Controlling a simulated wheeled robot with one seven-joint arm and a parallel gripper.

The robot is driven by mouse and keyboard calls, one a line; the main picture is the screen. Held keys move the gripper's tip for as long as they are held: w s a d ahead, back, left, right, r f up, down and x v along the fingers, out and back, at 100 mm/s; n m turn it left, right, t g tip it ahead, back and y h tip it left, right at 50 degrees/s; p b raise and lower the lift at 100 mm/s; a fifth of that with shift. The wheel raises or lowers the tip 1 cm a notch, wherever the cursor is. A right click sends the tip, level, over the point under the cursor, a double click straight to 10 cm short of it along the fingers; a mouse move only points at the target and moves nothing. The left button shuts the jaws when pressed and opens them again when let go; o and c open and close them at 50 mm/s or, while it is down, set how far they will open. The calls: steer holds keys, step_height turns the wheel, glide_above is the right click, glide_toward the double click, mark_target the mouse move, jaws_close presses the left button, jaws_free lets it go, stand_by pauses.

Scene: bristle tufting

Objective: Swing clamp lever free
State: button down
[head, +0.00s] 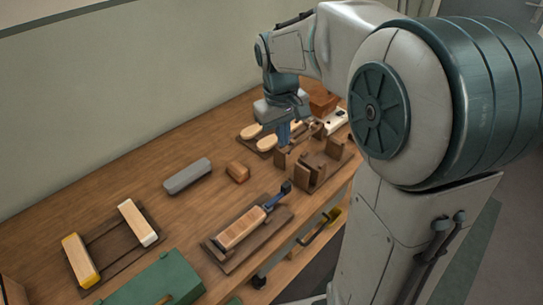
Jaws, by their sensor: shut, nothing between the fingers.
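A dark base board (218,257) lies on the bench near its front edge and carries a pale wooden brush block (241,229). A blue clamp lever (274,201) with a dark knob at its upper right end reaches out from the block's right end. Whether it presses on the block is too small to tell. My gripper (284,138) points down toward the back of the bench, beyond the lever and apart from it. Its blue fingers are shut and empty, near two oval wooden pieces.
Brown wooden holders (313,170) stand right of the lever. A grey block (187,176) and small brown block (238,172) lie behind it. A green case (160,284) is at front left, near a rack with two bars (138,222). Bare bench (185,218) separates them.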

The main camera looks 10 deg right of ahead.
steer(key=n+g+b, duration=0.1)
steer(key=b, duration=0.1)
glide_above(277, 197)
steer(key=w, duration=0.4)
step_height(277, 197, down, 6)
steer(key=w+a+f+n+g+b, duration=0.1)
steer(key=w+a+f+n, duration=0.1)
steer(key=w+f, duration=0.4)
step_height(277, 197, down, 2)
steer(key=shift+f+g+h, duration=0.1)
steer(key=shift+g+h, duration=0.3)
steer(key=shift+d, duration=0.1)
steer(key=x, duration=0.9)
steer(key=shift+w, duration=0.1)
steer(key=shift+s+d+f+p, duration=0.15)
steer(key=shift+s+d+p, duration=0.2)
steer(key=shift+s, duration=0.25)
steer(key=shift+s+d+f+p, duration=0.15)
steer(key=shift+s+d+p, duration=0.1)
steer(key=shift+s+d, duration=0.3)
steer(key=shift+s+d+f, duration=0.1)
steer(key=shift+s+d, duration=0.15)
steer(key=shift+s, duration=0.35)
steer(key=shift+s+d+m, duration=0.15)
steer(key=shift+d+m, duration=0.1)
steer(key=shift+m, duration=0.15)
